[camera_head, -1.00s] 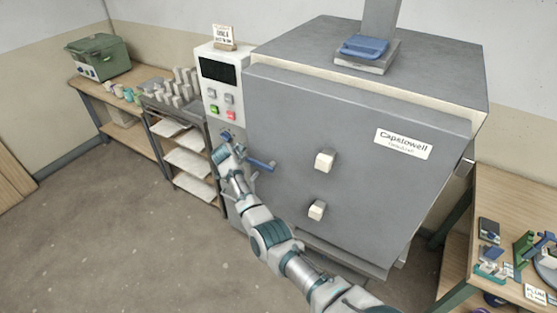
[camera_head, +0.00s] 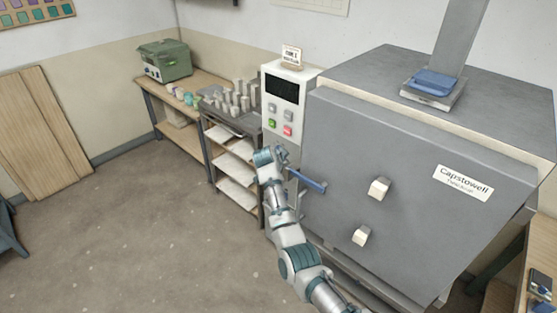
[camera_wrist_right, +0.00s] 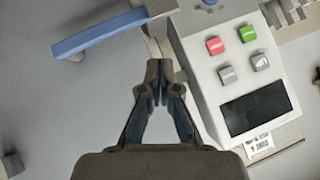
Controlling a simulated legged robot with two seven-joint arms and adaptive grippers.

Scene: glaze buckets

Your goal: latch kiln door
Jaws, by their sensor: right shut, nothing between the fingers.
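The grey kiln door (camera_head: 410,190) stands in front of the kiln body, with a pale strip along its top edge. I cannot tell whether it is fully closed. A blue latch handle (camera_head: 307,181) sticks out near the door's left edge; it also shows at the upper left of the right wrist view (camera_wrist_right: 98,33). My right gripper (camera_head: 268,157) is just left of the handle, in front of the control panel's lower part. In the wrist view its fingertips (camera_wrist_right: 160,72) are together and empty, apart from the blue bar. My left gripper is out of view.
The white control panel (camera_head: 283,100) with coloured buttons stands close to my right gripper. Two pale knobs (camera_head: 379,188) stick out from the door. A shelf rack (camera_head: 237,160) and a bench (camera_head: 185,95) stand behind to the left.

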